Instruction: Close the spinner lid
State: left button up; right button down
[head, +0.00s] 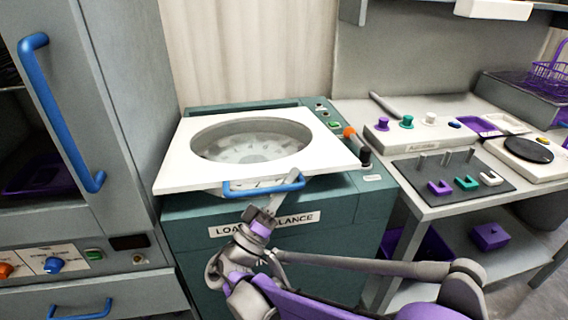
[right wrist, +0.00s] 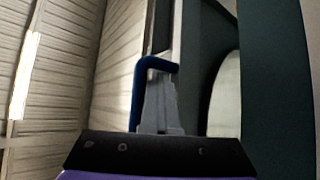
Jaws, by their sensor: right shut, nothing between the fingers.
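The spinner (head: 340,222) is a teal cabinet with a "LOAD BALANCE" label on its front. Its white square lid (head: 175,165) lies over the top and looks slightly raised at the front. Through the lid's round window the slotted drum shows. A blue bar handle (head: 245,188) runs along the lid's front edge, and it also shows in the right wrist view (right wrist: 138,92). My right gripper (head: 290,181) is shut and empty, its fingertips at the handle's right end. In the right wrist view the fingers (right wrist: 160,82) overlap the handle; contact is unclear. My left gripper is out of view.
A grey cabinet with a blue door handle (head: 60,115) stands close on the left. Spinner buttons (head: 335,125) and an orange knob (head: 349,132) sit right of the lid. A bench (head: 440,208) with a dark mat (head: 425,175) and several small parts stands on the right.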

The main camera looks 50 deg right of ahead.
jog(key=shift+f, duration=0.75)
jog(key=shift+s, duration=0.1)
jog(key=shift+a+f, duration=0.1)
